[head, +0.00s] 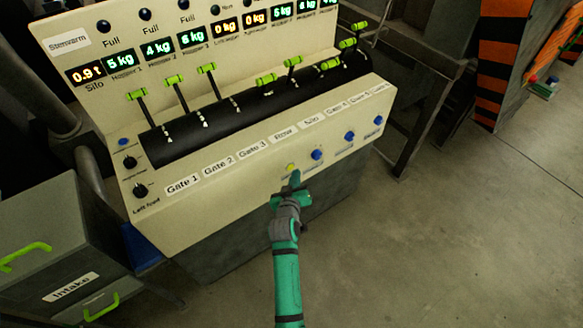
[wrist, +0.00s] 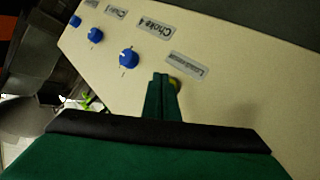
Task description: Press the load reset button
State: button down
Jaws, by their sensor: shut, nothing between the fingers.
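The load reset button, a small yellow button (head: 291,167), sits on the front face of the cream control panel (head: 230,195), left of a row of blue knobs. In the wrist view the yellow button (wrist: 174,83) shows just right of my fingertips, partly hidden behind them, below a grey label (wrist: 187,65) that seems to read "Loadreset". My green gripper (head: 295,176) is shut and empty, pointing at the panel with its tips right by the button. The shut fingers also show in the wrist view (wrist: 162,78). Whether the tips touch the button or panel, I cannot tell.
Blue knobs (head: 316,154) (wrist: 129,57) stand close beside the button. Levers with green handles (head: 207,68) rise from a black strip above. A grey intake box (head: 65,235) stands at the left. The floor (head: 440,240) at the right is clear.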

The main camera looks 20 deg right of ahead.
jog(key=shift+s+d, duration=0.3)
jog(key=shift+s, duration=0.5)
jog(key=shift+s+d, duration=0.25)
jog(key=shift+s, duration=0.5)
jog(key=shift+s+d, duration=0.3)
jog(key=shift+s, duration=0.5)
jog(key=shift+s, duration=0.1)
jog(key=s+a+f+y, duration=0.1)
jog(key=s+a, duration=0.3)
jog(key=s, duration=0.3)
jog(key=s+a+f+n+t+y, duration=0.1)
jog(key=s+a, duration=0.3)
jog(key=s, duration=0.4)
jog(key=s+a+f+y, duration=0.1)
jog(key=s+a+f, duration=0.15)
jog(key=s, duration=0.45)
jog(key=s+a+r+y, duration=0.1)
jog(key=s+a+r, duration=0.1)
jog(key=s+r, duration=0.2)
jog(key=s+a+r+m+y, duration=0.1)
jog(key=s+a+r, duration=0.2)
jog(key=s, duration=0.6)
jog(key=s+a+r+t, duration=0.1)
jog(key=s+a+r, duration=0.2)
jog(key=s+r, duration=0.3)
jog(key=shift+s+a+r+m+y, duration=0.15)
jog(key=shift+s+a+m+y, duration=0.2)
jog(key=shift+s, duration=0.45)
